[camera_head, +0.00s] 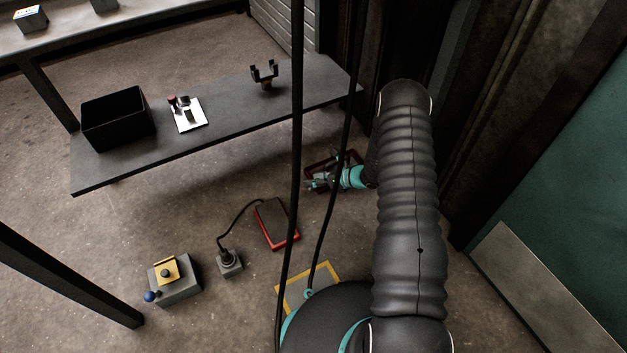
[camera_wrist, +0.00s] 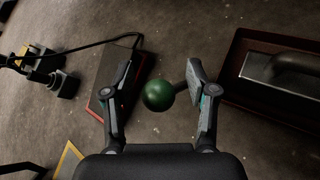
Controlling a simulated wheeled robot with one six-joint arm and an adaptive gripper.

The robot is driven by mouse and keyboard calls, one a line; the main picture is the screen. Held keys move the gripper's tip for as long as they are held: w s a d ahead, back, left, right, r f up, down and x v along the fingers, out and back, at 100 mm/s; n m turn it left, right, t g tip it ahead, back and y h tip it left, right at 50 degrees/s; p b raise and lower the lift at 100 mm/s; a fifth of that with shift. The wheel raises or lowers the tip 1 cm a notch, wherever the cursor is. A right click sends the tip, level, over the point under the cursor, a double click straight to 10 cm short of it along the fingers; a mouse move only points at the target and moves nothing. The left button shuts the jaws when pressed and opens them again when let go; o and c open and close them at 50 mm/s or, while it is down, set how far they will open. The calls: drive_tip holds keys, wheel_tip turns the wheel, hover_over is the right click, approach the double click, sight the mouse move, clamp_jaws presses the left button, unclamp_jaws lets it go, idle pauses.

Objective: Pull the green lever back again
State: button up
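The green lever's round ball knob (camera_wrist: 158,95) shows in the wrist view, with a short dark stem running from it toward the right finger. My gripper (camera_wrist: 160,76) is open, with one finger to the left of the knob and one to the right. A clear gap separates the knob from the left finger. The right finger is closer and overlaps the stem in the picture; I cannot tell whether they touch. In the head view my gripper (camera_head: 322,181) is low, beyond my arm, and I cannot make out the green knob there.
A red-edged dark box (camera_head: 274,224) lies left of my gripper. A red frame with a metal handle (camera_wrist: 292,75) is at right in the wrist view. A joystick (camera_head: 228,259) and a yellow-topped button box (camera_head: 173,277) stand farther left. A grey bench (camera_head: 230,115) stands beyond. Cables hang nearby.

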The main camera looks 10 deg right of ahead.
drive_tip(key=shift+d+r, duration=0.15)
drive_tip(key=shift+d, duration=0.1)
drive_tip(key=v, duration=1.1)
drive_tip(key=shift+s, duration=0.25)
drive_tip(key=shift+d, duration=0.15)
